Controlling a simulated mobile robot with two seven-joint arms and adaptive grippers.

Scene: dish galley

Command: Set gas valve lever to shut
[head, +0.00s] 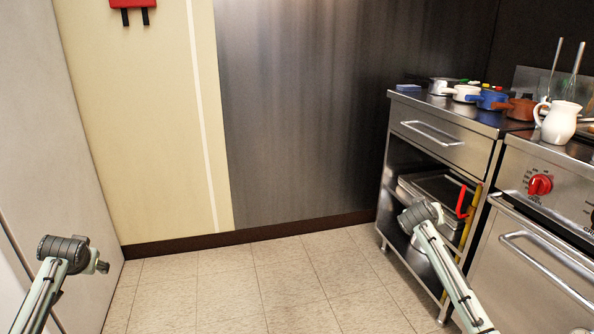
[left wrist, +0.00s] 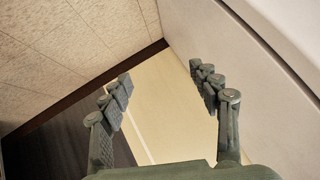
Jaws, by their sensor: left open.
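The red gas valve lever (head: 461,202) shows in the head view at the right, by the yellow pipe (head: 475,213) at the end of the steel counter. It stands nearly upright, roughly along the pipe; its lower end curves. My left gripper (left wrist: 163,90) is open and empty in the left wrist view, with the wall and floor beyond its fingers. In the head view my left arm is at the lower left, far from the lever. My right arm is at the lower right, in front of the counter and close to the lever in the picture; its fingers do not show.
The steel counter (head: 440,138) holds several small pots and has shelves below. A stove (head: 525,225) with a red knob (head: 540,184) stands to its right, with a white jug (head: 559,121) on top. A pale panel (head: 52,150) bounds the left. The middle floor (head: 260,285) is clear.

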